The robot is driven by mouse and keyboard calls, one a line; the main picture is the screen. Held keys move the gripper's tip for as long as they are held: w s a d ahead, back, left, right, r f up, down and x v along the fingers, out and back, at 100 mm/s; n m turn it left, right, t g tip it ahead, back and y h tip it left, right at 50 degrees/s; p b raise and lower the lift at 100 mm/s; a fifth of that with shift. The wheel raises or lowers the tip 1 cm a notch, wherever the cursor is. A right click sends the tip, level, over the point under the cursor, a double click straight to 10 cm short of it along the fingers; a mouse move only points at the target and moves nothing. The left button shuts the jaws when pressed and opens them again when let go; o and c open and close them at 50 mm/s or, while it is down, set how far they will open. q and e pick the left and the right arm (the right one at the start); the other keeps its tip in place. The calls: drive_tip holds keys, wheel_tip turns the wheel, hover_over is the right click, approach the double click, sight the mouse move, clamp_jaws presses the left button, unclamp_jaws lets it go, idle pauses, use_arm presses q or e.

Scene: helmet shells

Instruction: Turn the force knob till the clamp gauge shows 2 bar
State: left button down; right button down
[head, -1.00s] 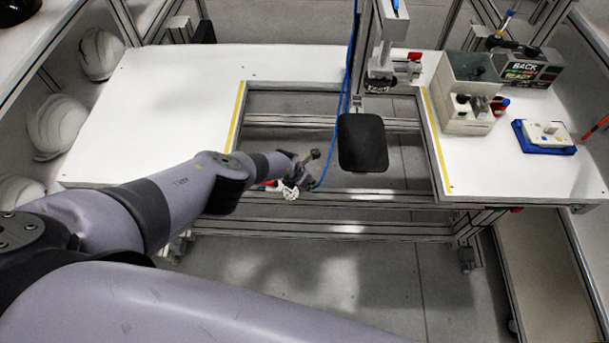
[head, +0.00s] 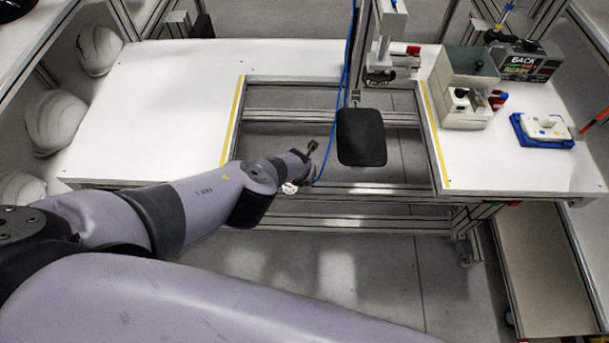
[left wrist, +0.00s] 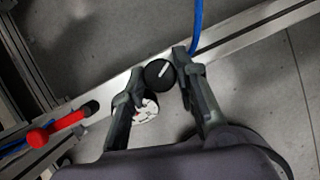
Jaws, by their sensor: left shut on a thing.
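The force knob (left wrist: 160,73) is a round black knob with a white mark line in the left wrist view. My left gripper (left wrist: 160,70) is shut on it, one finger on each side. The clamp gauge (left wrist: 148,109) is a small white dial just below the knob, partly covered by a finger. Its needle and reading are too small and hidden to tell. In the head view, my left gripper (head: 301,176) is at the table's front rail, beside the white gauge (head: 289,187). The knob is hidden there. My right gripper is not in view.
A red-handled valve (left wrist: 52,130) sits on the rail left of the gauge. A blue hose (left wrist: 196,24) rises near the gripper. A black pad (head: 361,137) stands right of the gripper in the head view. A grey box (head: 466,75) is on the white table (head: 155,95).

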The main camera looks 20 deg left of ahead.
use_arm(q)
drive_tip(key=c, duration=1.3)
unclamp_jaws()
drive_tip(key=shift+m, duration=0.3)
